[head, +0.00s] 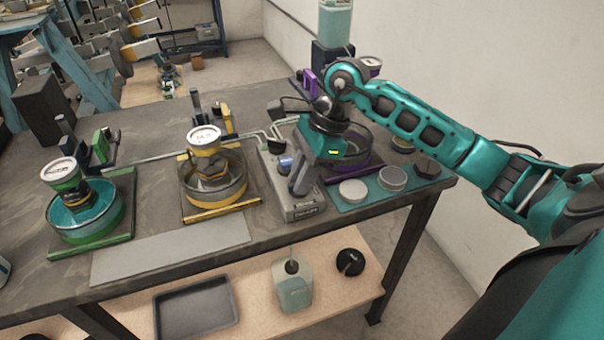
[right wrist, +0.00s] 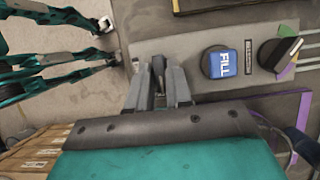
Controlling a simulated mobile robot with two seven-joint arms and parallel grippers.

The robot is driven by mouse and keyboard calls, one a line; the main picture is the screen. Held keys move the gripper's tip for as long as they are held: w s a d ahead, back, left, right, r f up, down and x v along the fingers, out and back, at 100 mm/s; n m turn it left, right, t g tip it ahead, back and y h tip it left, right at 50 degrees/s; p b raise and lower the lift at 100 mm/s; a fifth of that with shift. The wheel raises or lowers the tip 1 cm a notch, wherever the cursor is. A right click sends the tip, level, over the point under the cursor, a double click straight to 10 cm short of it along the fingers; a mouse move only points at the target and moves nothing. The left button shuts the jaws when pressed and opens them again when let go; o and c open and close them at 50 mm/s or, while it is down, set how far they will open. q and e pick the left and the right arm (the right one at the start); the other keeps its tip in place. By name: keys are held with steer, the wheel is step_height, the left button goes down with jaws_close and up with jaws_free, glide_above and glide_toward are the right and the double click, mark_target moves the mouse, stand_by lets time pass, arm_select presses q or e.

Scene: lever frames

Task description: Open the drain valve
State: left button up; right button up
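A grey control box (head: 297,206) stands on the bench, with a blue FILL button (head: 285,163) and a black selector knob (head: 277,147) on top. In the right wrist view the FILL button (right wrist: 222,63) and the knob (right wrist: 283,53) with green and purple marks lie right of the fingers. My right gripper (head: 299,187) points down over the box's near end; it also shows in the right wrist view (right wrist: 158,72). A small dark part (right wrist: 158,65) shows between its fingertips, perhaps the drain valve lever; contact is unclear. My left gripper is out of view.
Green (head: 92,228), yellow (head: 214,192) and purple (head: 348,155) stations with basins stand along the bench. A teal mat (head: 350,202) with round discs lies right of the box. A jug (head: 292,285) and a dark tray (head: 196,308) rest on the lower shelf.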

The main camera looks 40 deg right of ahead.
jaws_close()
